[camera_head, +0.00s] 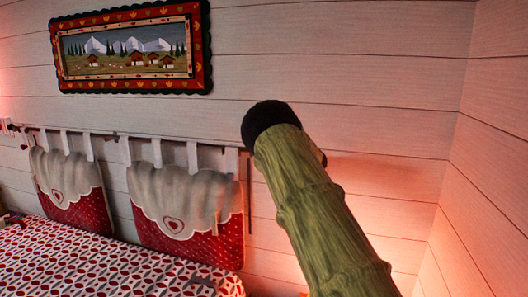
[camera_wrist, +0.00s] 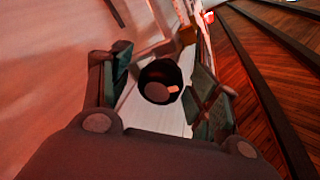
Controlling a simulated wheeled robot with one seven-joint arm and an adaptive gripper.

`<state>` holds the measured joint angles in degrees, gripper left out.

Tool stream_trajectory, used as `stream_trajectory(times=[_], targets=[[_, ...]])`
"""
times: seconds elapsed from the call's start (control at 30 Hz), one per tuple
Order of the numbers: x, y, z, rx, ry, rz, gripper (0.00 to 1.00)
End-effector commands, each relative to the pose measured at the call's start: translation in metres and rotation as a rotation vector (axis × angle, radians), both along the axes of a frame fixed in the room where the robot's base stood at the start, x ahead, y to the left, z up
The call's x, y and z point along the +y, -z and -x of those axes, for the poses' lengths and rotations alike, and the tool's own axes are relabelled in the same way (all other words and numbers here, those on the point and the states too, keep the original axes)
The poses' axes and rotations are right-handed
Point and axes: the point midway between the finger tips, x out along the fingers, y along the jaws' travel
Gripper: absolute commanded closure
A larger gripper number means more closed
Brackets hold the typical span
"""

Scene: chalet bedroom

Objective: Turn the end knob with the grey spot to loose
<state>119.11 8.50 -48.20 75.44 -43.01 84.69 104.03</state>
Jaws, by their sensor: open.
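A dark round knob (camera_wrist: 147,72) shows in the middle of the wrist view, its end face towards the camera. A dull greyish disc is on that face, with a small pale orange patch at its right edge. My gripper (camera_wrist: 162,62) is open, with one finger to the left of the knob and one to the right. Narrow gaps show on both sides in the picture; I cannot tell how deep the knob lies between the fingers. Which way the knob is turned cannot be told. I cannot make out the knob or my fingers in the head view.
In the head view, a bed with a red and white patterned cover (camera_head: 100,270) stands at lower left. Two red and white cushions (camera_head: 185,200) hang from a rail on the plank wall. A framed picture (camera_head: 130,48) hangs above. The walls meet at right.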

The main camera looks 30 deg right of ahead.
Motion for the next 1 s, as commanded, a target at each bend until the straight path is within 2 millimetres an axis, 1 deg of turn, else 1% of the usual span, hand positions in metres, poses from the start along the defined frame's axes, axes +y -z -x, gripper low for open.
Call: stream_trajectory(times=[0.17, 0.2, 0.27, 0.3, 0.43, 0.77, 1.0], targets=[[0.0, 0.0003, 0.0, 0.0, 0.0, 0.0, 0.39], [0.0, 0.0003, 0.0, 0.0, 0.0, 0.0, 0.43], [0.0, 0.0003, 0.0001, 0.0, 0.0, 0.0, 0.54], [0.0, 0.0003, 0.0001, 0.0, 0.0, 0.0, 0.61], [-0.0002, 0.0004, 0.0001, 0.0, 0.0, 0.0, 0.85], [-0.0006, 0.002, 0.0004, -0.017, 0.001, 0.019, 0.86], [-0.0008, 0.0044, 0.0004, -0.096, 0.001, 0.109, 0.86]])
